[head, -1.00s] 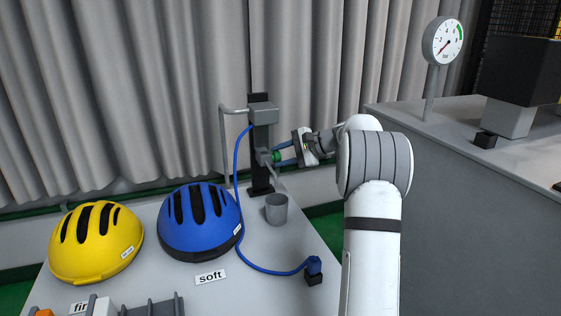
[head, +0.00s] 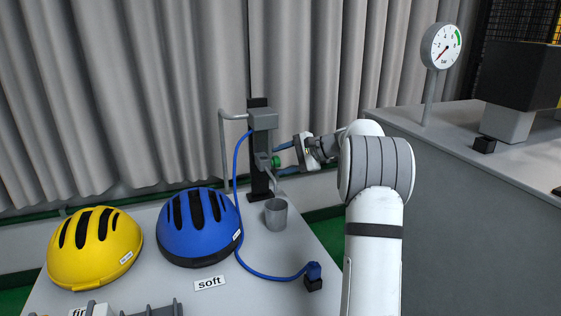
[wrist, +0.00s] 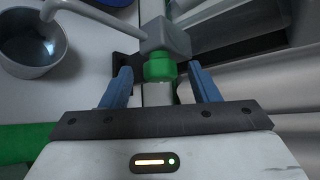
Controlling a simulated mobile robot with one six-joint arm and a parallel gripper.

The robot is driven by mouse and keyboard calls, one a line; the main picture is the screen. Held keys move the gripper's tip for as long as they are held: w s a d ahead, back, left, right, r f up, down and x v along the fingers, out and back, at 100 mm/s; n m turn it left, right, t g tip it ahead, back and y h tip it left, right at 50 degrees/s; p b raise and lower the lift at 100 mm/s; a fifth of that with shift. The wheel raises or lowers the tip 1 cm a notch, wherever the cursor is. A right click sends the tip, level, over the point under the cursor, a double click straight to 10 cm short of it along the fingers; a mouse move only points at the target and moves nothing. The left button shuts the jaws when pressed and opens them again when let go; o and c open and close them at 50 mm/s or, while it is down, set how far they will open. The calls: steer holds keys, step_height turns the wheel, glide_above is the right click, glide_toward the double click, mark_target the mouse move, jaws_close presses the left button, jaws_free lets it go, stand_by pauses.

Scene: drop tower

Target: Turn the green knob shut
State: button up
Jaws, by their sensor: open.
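In the wrist view the round green knob (wrist: 160,67) is ahead, between the tips of my two blue fingers. My gripper (head: 281,159) comes at it from the right, its fingers open on either side. In the wrist view a gap shows between the knob and each finger of my gripper (wrist: 160,73), so nothing is held.
A grey spout bends down beside the valve, over a grey cup (head: 276,214). A blue hose (head: 237,190) runs to a blue connector (head: 314,270). Blue (head: 200,228) and yellow helmets (head: 95,248) stand left. A pressure gauge (head: 441,46) stands on the right-hand bench.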

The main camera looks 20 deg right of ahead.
steer(key=v, duration=0.7)
steer(key=shift+p, duration=0.35)
steer(key=shift+r, duration=0.15)
steer(key=w+r+m+g+p, duration=0.35)
steer(key=w+g+p, duration=0.2)
steer(key=p, duration=1.85)
steer(key=a+f+m+g+h+p, duration=0.1)
steer(key=a+f+p, duration=0.4)
steer(key=p, duration=0.5)
steer(key=shift+a+f+g, duration=0.25)
steer(key=shift+f+g, duration=0.45)
steer(key=shift+g, duration=0.15)
